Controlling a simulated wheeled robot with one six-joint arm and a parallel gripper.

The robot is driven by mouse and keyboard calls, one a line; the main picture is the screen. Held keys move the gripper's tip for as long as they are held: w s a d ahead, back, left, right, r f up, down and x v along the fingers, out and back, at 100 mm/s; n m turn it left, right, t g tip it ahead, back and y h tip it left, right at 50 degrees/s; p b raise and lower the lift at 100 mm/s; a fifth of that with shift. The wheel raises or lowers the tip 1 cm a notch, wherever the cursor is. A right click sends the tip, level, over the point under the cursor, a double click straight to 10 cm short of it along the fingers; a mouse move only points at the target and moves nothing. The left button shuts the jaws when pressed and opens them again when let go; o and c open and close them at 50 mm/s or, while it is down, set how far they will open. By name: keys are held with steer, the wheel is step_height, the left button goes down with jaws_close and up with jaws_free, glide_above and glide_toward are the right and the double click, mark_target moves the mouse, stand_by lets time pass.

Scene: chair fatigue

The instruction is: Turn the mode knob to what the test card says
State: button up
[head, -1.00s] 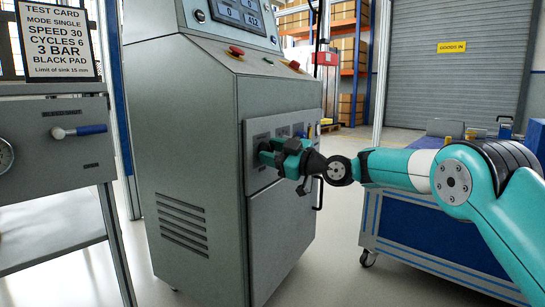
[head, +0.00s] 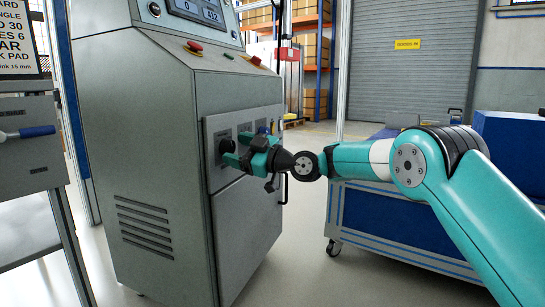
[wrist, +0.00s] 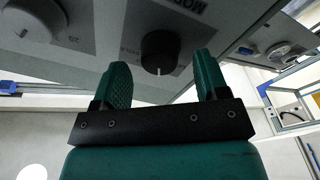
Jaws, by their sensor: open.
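The mode knob (wrist: 160,48) is a round black knob with a white mark, on a grey panel with upside-down "MODE" lettering in the wrist view. In the head view the knob (head: 226,146) is at the panel's left end, partly behind the fingers. My gripper (head: 237,149) is open in front of it. In the wrist view my gripper (wrist: 161,62) has a finger on either side of the knob, with visible gaps; contact is not seen. The test card (head: 18,38) is cut off at the left edge; "NGLE" shows on its mode line.
The grey machine cabinet (head: 150,150) carries the panel and red buttons (head: 195,47) above. A grey knob (wrist: 30,22) sits beside the mode knob. A blue cart (head: 385,220) stands behind my arm. Floor is clear between cabinet and cart.

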steer(key=p+v, duration=0.3)
steer(key=v, duration=1.3)
steer(key=shift+p, duration=0.3)
steer(key=shift+s, duration=0.1)
steer(key=s+a+r+m+g+h+p, duration=0.4)
steer(key=s+r+p, duration=0.45)
steer(key=s, duration=0.65)
steer(key=s+d+r+m+g+h+p, duration=0.2)
steer(key=s+d+m+h+p, duration=0.25)
steer(key=s, duration=0.75)
steer(key=s+d+r+m+g+h+p, duration=0.25)
steer(key=s+d+h+p, duration=0.2)
steer(key=s, duration=0.65)
step_height(320, 180, up, 36)
steer(key=p, duration=3.6)
steer(key=shift+m, duration=0.4)
steer(key=shift+w+r, duration=0.1)
